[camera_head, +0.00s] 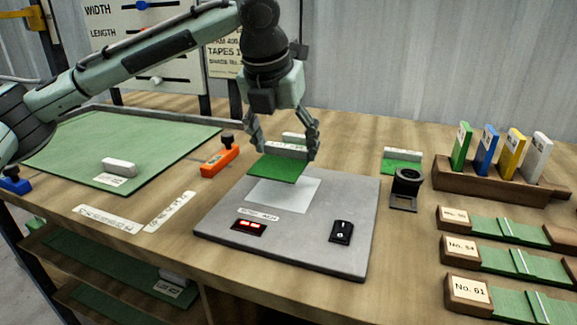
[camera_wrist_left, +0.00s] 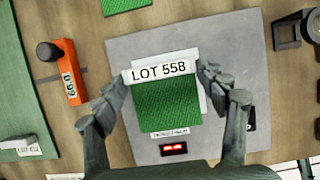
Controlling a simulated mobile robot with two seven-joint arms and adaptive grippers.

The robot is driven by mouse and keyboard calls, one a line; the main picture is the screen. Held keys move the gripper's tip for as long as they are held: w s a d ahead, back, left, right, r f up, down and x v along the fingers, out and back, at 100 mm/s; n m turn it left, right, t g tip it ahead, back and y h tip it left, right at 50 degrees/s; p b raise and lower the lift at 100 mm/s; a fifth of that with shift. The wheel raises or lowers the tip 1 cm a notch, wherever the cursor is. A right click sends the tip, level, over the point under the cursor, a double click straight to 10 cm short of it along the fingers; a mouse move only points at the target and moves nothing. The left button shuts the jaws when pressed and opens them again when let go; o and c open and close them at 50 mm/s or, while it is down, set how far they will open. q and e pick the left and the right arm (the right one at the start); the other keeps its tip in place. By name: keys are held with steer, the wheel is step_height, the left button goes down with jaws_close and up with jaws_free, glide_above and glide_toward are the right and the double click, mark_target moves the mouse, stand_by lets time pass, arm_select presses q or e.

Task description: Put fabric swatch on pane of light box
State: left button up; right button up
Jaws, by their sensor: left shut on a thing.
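My left gripper (camera_head: 284,150) is shut on the swatch, one finger at each end of the strip. The swatch is above the light box (camera_head: 300,254), a grey slab. Its pale pane (camera_head: 293,195) is partly hidden behind the swatch. In the left wrist view the pane (camera_wrist_left: 203,101) shows as a pale margin around the cloth. I cannot tell whether the swatch touches the pane. My right gripper is not in view.
A loupe stand (camera_head: 406,188) and another green swatch (camera_head: 402,160) lie right of the light box. An orange tool (camera_head: 221,160) lies left, by a green mat (camera_head: 70,158). A wooden rack (camera_head: 480,185) holds coloured cards. Numbered sample blocks line the right side.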

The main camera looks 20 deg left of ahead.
mark_target(287, 160)
arm_select(q)
steer(key=shift+w+d+f, duration=0.25)
steer(key=shift+d+f, duration=0.05)
steer(key=shift+f, duration=0.15)
step_height(287, 160, down, 3)
steer(key=shift+f, duration=0.3)
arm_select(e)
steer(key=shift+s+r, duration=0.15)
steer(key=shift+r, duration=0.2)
arm_select(q)
steer(key=shift+f, duration=0.1)
steer(key=o, duration=0.8)
steer(key=shift+f, duration=0.1)
steer(key=shift+o, duration=0.2)
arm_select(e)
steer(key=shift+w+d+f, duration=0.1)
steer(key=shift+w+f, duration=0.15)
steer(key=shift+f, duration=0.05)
